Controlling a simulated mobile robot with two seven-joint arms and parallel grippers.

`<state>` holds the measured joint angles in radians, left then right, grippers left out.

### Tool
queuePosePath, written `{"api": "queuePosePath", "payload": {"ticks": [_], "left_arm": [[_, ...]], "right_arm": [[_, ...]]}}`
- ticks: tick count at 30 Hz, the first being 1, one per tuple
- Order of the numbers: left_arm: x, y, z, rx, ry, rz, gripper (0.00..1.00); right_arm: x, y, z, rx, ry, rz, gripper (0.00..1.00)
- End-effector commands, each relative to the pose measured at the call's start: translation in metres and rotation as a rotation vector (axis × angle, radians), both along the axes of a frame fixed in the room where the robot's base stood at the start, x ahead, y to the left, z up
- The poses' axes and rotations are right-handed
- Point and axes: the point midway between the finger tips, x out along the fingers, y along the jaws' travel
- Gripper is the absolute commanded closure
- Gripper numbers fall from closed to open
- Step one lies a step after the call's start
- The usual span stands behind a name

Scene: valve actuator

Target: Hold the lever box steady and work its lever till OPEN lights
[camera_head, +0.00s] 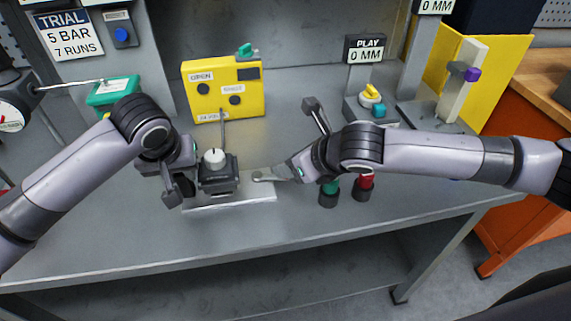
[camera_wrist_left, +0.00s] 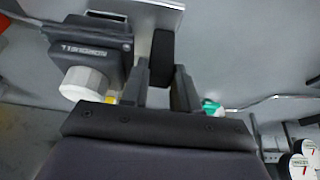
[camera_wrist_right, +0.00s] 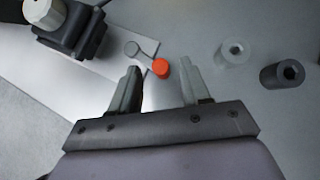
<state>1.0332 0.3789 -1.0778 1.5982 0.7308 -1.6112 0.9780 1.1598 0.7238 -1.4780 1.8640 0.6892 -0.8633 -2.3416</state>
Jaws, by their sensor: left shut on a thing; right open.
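The lever box (camera_head: 217,180) is a dark block with a white knob, on a pale plate at the table's front. My left gripper (camera_wrist_left: 162,85) is shut on a dark upright part at the box's side. The lever's orange end (camera_wrist_right: 160,68) shows in the right wrist view, with a grey round piece beside it. My right gripper (camera_wrist_right: 157,85) is open, its fingertips just short of the orange end; I see no contact. It reaches in right of the box in the head view (camera_head: 288,172). The yellow lamp box (camera_head: 222,108) has an OPEN label; its two round lamps look dark.
Two short posts, one green-topped (camera_head: 330,188) and one red-topped (camera_head: 365,183), stand below my right wrist. The table's front strip is clear.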

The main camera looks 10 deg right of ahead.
Motion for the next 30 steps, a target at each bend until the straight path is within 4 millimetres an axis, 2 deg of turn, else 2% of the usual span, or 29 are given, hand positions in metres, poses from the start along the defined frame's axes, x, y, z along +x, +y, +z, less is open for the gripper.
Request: {"api": "queuePosePath", "payload": {"ticks": [3,8,20,23,24,25,30], "left_arm": [[-0.001,0.001,-0.004,0.005,0.009,0.002,1.00],[-0.001,0.001,-0.004,0.005,0.008,0.002,1.00],[-0.001,0.001,-0.004,0.005,0.008,0.002,1.00],[-0.001,0.001,-0.004,0.005,0.008,0.002,1.00],[-0.001,0.001,-0.004,0.005,0.008,0.002,1.00],[-0.001,0.001,-0.004,0.005,0.008,0.002,1.00],[-0.001,0.001,-0.004,0.005,0.008,0.002,1.00]], "right_arm": [[0.009,0.006,-0.012,0.001,0.003,-0.001,0.53],[0.017,0.011,-0.021,0.000,0.002,-0.001,0.53],[0.020,0.013,-0.025,-0.001,0.001,0.000,0.53],[0.020,0.013,-0.025,0.000,0.001,-0.001,0.83],[0.020,0.013,-0.025,0.000,0.001,-0.001,0.96],[0.020,0.013,-0.025,0.000,0.001,-0.001,1.00],[0.020,0.013,-0.025,0.000,0.001,-0.002,1.00]]}}
